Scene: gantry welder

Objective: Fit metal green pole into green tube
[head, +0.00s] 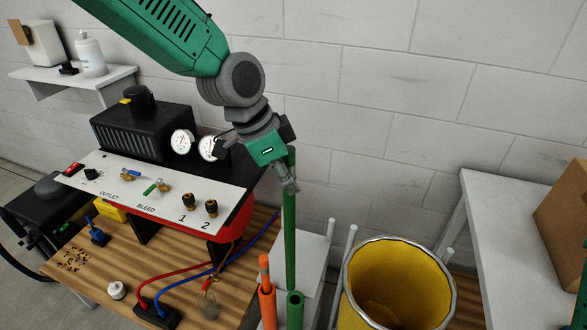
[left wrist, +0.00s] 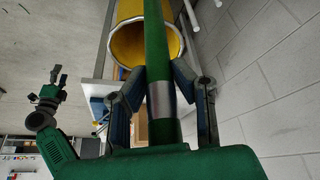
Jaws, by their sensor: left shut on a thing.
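My left gripper (head: 286,172) is shut on the green metal pole (head: 290,235) and holds it upright. In the left wrist view the left gripper (left wrist: 172,92) has its two fingers on either side of the pole (left wrist: 156,45), at a silver band. The green tube (head: 295,312) stands upright below, at the bottom of the head view. The pole's lower end is at or just above the tube's mouth; I cannot tell whether it is inside. My right gripper (left wrist: 58,80) shows small in the left wrist view, with its fingers apart and empty.
An orange tube (head: 267,308) with an orange pole (head: 264,268) in it stands just left of the green tube. A yellow bin (head: 383,318) stands to the right. A gauge panel (head: 150,190) and wooden bench (head: 85,270) are at left. A white table (head: 490,230) is at right.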

